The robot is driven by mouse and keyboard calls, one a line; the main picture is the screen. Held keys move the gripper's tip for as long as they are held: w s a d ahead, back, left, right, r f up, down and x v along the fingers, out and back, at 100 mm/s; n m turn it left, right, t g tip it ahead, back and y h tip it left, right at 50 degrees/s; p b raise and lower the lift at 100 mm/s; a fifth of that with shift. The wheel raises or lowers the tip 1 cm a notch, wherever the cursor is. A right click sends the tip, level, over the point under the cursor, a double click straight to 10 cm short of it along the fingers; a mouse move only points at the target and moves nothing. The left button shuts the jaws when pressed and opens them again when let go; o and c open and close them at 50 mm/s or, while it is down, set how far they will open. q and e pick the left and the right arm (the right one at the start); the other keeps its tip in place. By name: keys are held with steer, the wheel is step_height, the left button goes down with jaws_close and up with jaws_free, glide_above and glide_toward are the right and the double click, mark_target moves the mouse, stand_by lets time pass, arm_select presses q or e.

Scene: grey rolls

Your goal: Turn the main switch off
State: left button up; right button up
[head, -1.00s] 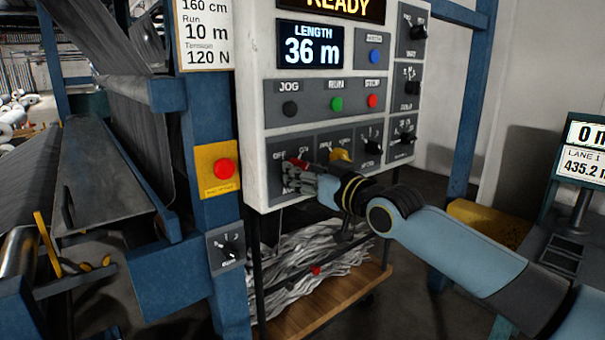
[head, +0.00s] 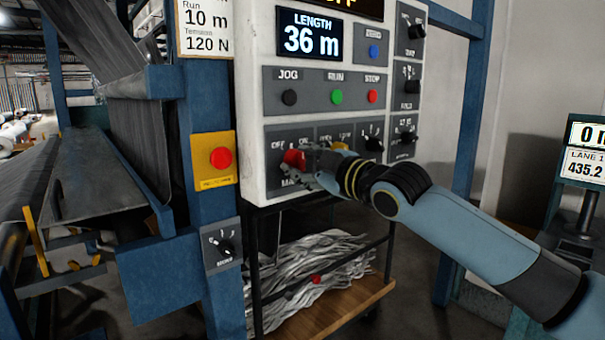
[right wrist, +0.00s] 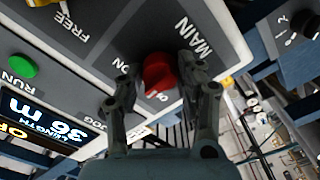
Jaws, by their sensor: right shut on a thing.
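The main switch is a red knob (head: 293,158) at the lower left of the white control panel (head: 253,100), with OFF and ON labels above it. My right gripper (head: 305,165) reaches it from the right and is shut on it. In the right wrist view the red knob (right wrist: 158,72) sits between the two fingers of the right gripper (right wrist: 160,70), beside the words MAIN and ON. The knob's exact pointing is hard to read there. My left gripper is not in view.
A yellow knob (head: 340,147) and a black knob (head: 373,144) sit just right of the main switch. JOG, RUN and STOP buttons are above it. A red button on a yellow plate (head: 215,178) is on the blue post to the left.

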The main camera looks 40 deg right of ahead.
steer(key=n+b, duration=0.2)
steer(key=n, duration=0.2)
steer(key=shift+f+n, duration=0.15)
steer(key=shift+n, duration=0.15)
steer(key=shift+n+b, duration=0.75)
steer(key=shift+n, duration=0.95)
steer(key=o, duration=1.2)
steer(key=shift+c, duration=0.2)
steer(key=s, duration=0.7)
steer(key=shift+s+d, duration=0.3)
